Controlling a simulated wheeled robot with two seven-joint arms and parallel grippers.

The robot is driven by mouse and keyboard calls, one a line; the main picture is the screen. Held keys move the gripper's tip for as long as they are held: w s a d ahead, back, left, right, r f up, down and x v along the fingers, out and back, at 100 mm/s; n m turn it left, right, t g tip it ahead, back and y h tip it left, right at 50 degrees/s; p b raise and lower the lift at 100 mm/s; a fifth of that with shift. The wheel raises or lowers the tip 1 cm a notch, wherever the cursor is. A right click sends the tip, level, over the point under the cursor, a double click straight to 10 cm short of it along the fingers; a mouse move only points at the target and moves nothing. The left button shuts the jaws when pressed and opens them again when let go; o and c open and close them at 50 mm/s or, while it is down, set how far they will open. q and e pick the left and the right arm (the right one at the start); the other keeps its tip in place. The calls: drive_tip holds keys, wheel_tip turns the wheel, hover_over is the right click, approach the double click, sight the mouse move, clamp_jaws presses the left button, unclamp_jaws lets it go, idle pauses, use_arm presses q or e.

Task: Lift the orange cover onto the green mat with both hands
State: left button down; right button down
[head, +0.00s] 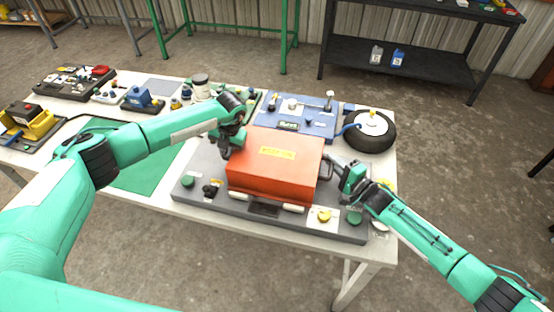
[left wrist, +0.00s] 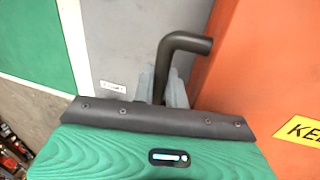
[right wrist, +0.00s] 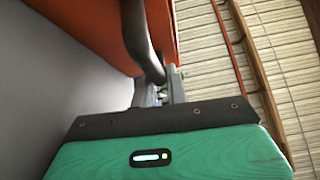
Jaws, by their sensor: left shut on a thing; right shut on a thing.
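The orange cover (head: 270,172), a box with a yellow label, sits over the grey base board (head: 205,205) on the table. My left gripper (head: 228,146) is at its left side, shut on a dark bent handle (left wrist: 185,45) beside the orange wall in the left wrist view. My right gripper (head: 345,172) is at its right side, shut on the other dark handle (right wrist: 140,40) in the right wrist view. The green mat (head: 150,172) lies flat on the table left of the board, partly hidden by my left arm. Whether the cover touches the board is unclear.
A blue board with parts (head: 300,123) and a black wheel (head: 370,132) stand behind the cover. Several small devices, including a yellow one (head: 35,125), line the table's left and back. The visible mat surface is bare. The table's front edge (head: 300,240) is close to the board.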

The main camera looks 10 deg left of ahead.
use_arm(q)
drive_tip(key=shift+w+r, duration=0.1)
drive_tip(key=shift+r, duration=0.2)
use_arm(e)
drive_tip(key=shift+r, duration=0.15)
